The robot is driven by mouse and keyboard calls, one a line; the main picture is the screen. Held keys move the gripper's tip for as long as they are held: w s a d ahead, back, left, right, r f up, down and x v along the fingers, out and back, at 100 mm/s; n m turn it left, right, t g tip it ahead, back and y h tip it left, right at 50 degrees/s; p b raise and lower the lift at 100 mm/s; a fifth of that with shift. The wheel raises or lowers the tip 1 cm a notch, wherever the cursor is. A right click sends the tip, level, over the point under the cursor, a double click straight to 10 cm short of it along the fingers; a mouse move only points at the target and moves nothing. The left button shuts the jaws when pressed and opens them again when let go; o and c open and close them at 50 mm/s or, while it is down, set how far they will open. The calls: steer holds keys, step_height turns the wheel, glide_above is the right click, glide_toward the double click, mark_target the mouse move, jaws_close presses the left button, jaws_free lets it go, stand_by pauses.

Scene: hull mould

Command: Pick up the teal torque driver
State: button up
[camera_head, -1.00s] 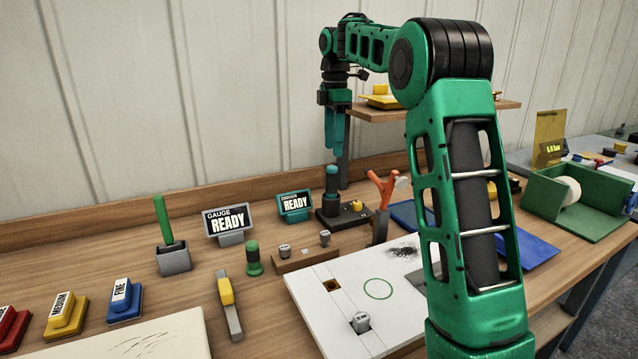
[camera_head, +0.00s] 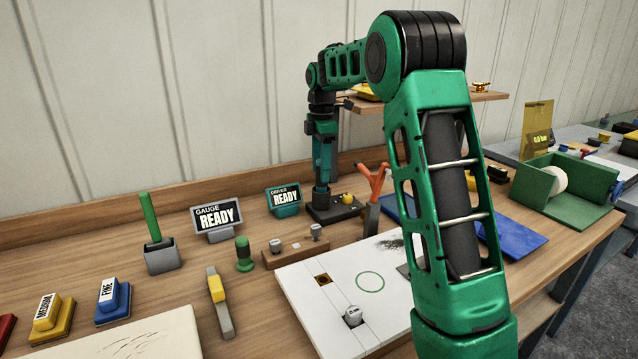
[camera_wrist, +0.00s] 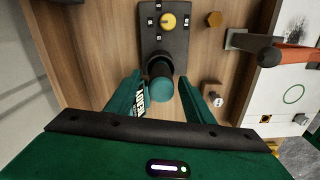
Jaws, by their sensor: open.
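The teal torque driver (camera_head: 321,196) stands upright in a dark base (camera_head: 343,211) with a yellow knob, in front of the back wall. My gripper (camera_head: 322,172) points straight down over it, and its fingers hide the driver's upper part in the head view. In the wrist view my gripper (camera_wrist: 159,80) is open, with one finger on each side of the driver's round teal top (camera_wrist: 160,92). No firm hold on the driver is visible. The base (camera_wrist: 165,42) lies just beyond the fingertips there.
A DRIVER READY display (camera_head: 283,201) stands left of the base. An orange-handled tool (camera_head: 373,185) stands close on its right. A wooden block with small metal parts (camera_head: 296,250) and a white board (camera_head: 345,295) lie in front. A shelf (camera_head: 490,96) is behind my arm.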

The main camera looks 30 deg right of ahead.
steer(key=shift+f, duration=0.3)
steer(key=c, duration=1)
steer(key=shift+c, duration=0.3)
steer(key=shift+r, duration=0.1)
